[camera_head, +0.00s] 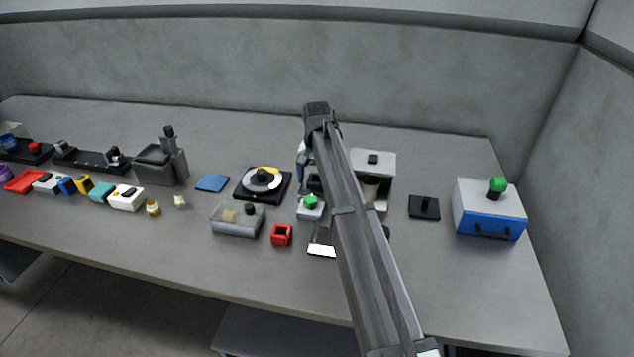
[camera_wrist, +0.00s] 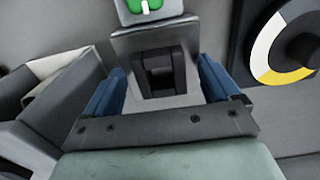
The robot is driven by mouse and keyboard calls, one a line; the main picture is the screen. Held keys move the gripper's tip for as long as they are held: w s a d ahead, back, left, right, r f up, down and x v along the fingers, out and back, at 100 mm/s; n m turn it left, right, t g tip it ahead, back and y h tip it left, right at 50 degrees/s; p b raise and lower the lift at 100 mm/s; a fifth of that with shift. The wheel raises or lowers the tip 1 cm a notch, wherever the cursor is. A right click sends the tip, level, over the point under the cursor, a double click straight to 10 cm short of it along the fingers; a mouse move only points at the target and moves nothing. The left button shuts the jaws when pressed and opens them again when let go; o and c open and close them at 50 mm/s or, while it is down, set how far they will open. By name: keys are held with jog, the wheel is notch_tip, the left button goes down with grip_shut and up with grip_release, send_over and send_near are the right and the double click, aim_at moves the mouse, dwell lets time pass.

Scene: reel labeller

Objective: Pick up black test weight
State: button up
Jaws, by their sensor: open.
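A black block (camera_wrist: 160,72) sits in a grey, frame-like holder (camera_wrist: 185,45) in the wrist view; it may be the black test weight, but I cannot tell for sure. In the head view a dark shape (camera_head: 314,184) shows there, just behind a green button (camera_head: 310,201) and partly hidden by my arm. My gripper (camera_wrist: 162,78) is open, its two blue fingers on either side of the black block. I cannot tell whether they touch it. In the head view my arm hides most of the gripper.
A disc device (camera_head: 250,195) stands left of the gripper. A white and grey machine (camera_head: 385,160) stands close on the right. A clear box (camera_head: 225,228), red cube (camera_head: 281,235), black pad with a peg (camera_head: 424,207) and blue box (camera_head: 487,225) stand around.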

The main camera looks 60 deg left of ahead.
jog(key=c, duration=1.4)
jog(key=shift+c, duration=0.2)
jog(key=shift+r, duration=0.15)
